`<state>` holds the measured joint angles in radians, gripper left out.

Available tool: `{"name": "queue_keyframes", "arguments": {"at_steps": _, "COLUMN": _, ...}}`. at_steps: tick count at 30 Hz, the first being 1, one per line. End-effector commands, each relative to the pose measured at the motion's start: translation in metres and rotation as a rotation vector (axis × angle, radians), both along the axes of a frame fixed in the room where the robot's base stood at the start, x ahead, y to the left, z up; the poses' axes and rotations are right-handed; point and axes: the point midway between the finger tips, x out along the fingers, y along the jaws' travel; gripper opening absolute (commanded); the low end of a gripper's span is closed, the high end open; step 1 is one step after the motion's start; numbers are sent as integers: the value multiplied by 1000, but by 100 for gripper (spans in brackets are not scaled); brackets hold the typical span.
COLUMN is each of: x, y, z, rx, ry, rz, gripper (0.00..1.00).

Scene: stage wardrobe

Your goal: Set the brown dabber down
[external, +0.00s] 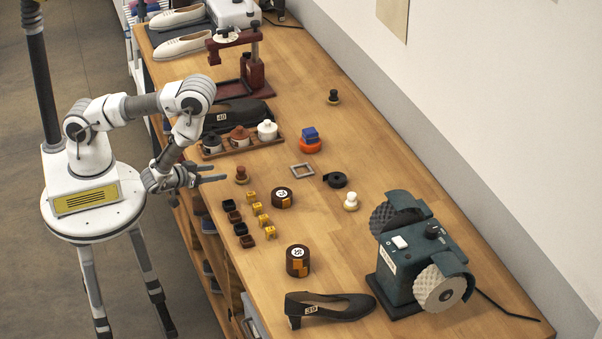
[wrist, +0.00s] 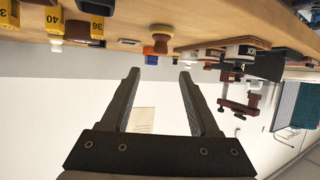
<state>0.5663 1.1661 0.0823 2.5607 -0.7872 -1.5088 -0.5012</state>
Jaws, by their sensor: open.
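The brown dabber (external: 241,175) stands upright on the wooden bench near its front edge, just beyond the fingertips of my gripper (external: 222,172). In the wrist view, which is upside down, the brown dabber (wrist: 161,38) shows ahead of my gripper (wrist: 159,74), in line with the gap between the fingers. The gap is empty and the fingers are open. The dabber looks apart from both fingers and rests on the bench (external: 310,222).
A rack (external: 250,145) of jars with dark, brown and white tops stands behind the dabber. Small numbered blocks (external: 257,209) and a round tin (external: 283,197) lie nearer the camera. A white dabber (external: 351,202) and a dark dabber (external: 333,97) stand farther right. A grinding machine (external: 400,265) stands at right.

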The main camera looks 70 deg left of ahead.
Motion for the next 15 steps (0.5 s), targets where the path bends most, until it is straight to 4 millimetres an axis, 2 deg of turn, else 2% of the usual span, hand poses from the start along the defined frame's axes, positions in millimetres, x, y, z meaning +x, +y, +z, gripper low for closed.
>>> {"name": "queue_keyframes", "arguments": {"at_steps": 8, "x": 23, "y": -15, "z": 14, "rx": -146, "ry": 78, "rz": 52, "gripper": 62}}
{"name": "queue_keyframes", "arguments": {"at_steps": 15, "x": 48, "y": -41, "z": 49, "rx": -320, "ry": 203, "rz": 38, "gripper": 62}}
